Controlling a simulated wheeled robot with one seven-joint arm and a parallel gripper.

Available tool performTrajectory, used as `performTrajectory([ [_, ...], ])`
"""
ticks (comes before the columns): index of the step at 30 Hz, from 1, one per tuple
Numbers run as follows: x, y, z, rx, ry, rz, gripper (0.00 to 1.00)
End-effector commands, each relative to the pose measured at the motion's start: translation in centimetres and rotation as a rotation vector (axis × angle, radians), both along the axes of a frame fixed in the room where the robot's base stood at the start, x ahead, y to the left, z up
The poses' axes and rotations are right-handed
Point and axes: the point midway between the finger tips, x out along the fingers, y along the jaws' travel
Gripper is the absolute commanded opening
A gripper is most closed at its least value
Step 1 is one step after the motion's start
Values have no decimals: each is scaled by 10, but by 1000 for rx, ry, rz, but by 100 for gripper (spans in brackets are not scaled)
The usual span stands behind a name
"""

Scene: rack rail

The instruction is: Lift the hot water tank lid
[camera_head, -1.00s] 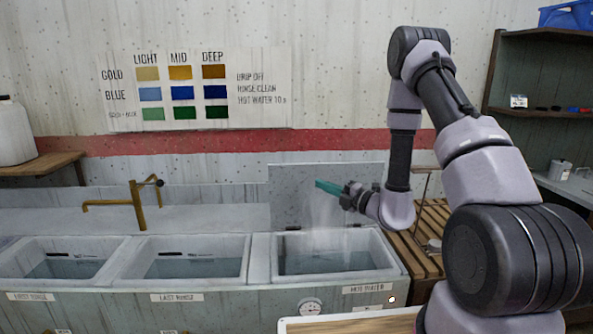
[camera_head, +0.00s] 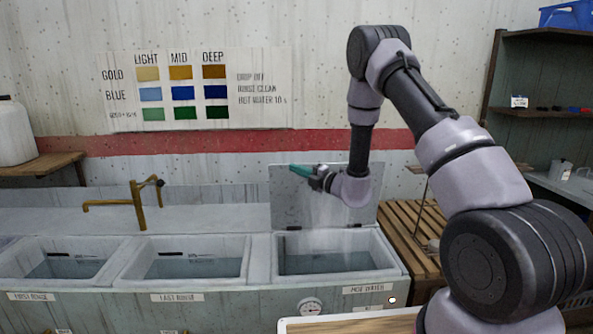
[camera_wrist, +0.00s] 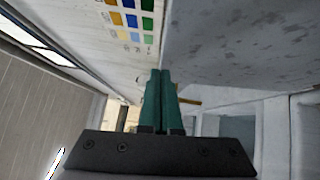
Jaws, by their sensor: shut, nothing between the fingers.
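In the wrist view the lid (camera_wrist: 235,45) fills the upper right. My gripper (camera_head: 298,170) is in front of the lid's upper left part, above the tank. Its teal fingers (camera_wrist: 158,100) are together with nothing between them. I cannot tell whether they touch the lid.
Two more water basins, first rinse (camera_head: 68,262) and last rinse (camera_head: 187,262), lie to the left, with a brass tap (camera_head: 138,205) behind them. A slatted wooden rack (camera_head: 412,225) stands right of the tank. A colour chart (camera_head: 185,88) hangs on the wall.

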Motion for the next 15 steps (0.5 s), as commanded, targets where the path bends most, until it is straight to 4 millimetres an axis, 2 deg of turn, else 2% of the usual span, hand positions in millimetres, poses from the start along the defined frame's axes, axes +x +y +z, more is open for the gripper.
performTrajectory([
  [11, 3, 0, 0, 0, 0, 1, 0],
  [15, 21, 0, 4, 1, -4, 0, 0],
])
